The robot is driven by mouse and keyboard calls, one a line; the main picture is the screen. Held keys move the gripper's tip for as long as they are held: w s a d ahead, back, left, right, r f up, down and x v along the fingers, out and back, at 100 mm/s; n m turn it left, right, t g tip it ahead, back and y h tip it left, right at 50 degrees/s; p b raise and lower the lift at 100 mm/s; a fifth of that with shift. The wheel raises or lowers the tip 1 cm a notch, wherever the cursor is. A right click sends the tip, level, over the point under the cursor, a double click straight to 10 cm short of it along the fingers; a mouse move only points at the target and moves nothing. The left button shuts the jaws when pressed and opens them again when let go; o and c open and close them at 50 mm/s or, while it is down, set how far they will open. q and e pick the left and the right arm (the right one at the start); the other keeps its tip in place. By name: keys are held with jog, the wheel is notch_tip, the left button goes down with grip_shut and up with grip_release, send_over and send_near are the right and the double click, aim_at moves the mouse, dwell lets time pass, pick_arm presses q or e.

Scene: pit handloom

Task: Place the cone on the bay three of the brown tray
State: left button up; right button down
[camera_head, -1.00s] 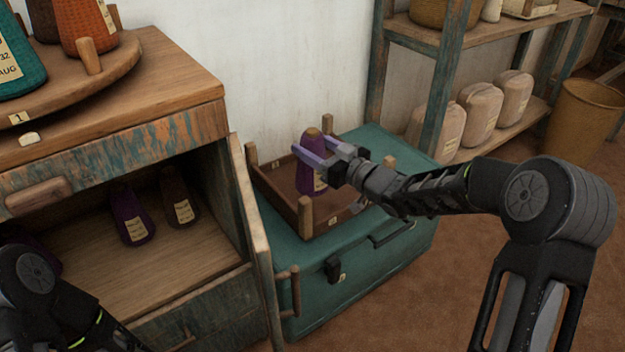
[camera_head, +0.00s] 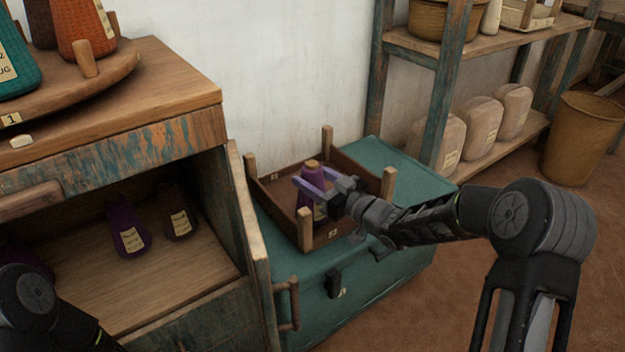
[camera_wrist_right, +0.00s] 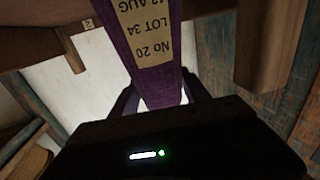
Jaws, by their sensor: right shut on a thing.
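A purple cone (camera_head: 312,180) with a wooden tip and a pale label is upright between the fingers of my right gripper (camera_head: 316,186), which is shut on it. The right wrist view shows the cone's label (camera_wrist_right: 145,35) close up, reading No 20, LOT 34. The brown tray (camera_head: 275,205) with corner posts lies on a teal chest. Small number tags mark the tray's walls. My left arm shows at lower left, its gripper out of view.
The teal chest (camera_head: 400,180) stands against the wall. A wooden cabinet (camera_head: 110,130) at left has an open door beside the tray and purple cones (camera_head: 127,228) inside. A shelf (camera_head: 440,120) with wrapped bundles stands behind right.

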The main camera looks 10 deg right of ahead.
jog(key=shift+f, duration=0.15)
jog(key=c, duration=0.5)
grip_release()
jog(key=shift+r, duration=0.3)
jog(key=p+v, duration=0.3)
jog(key=v, duration=0.9)
jog(key=shift+f, duration=0.2)
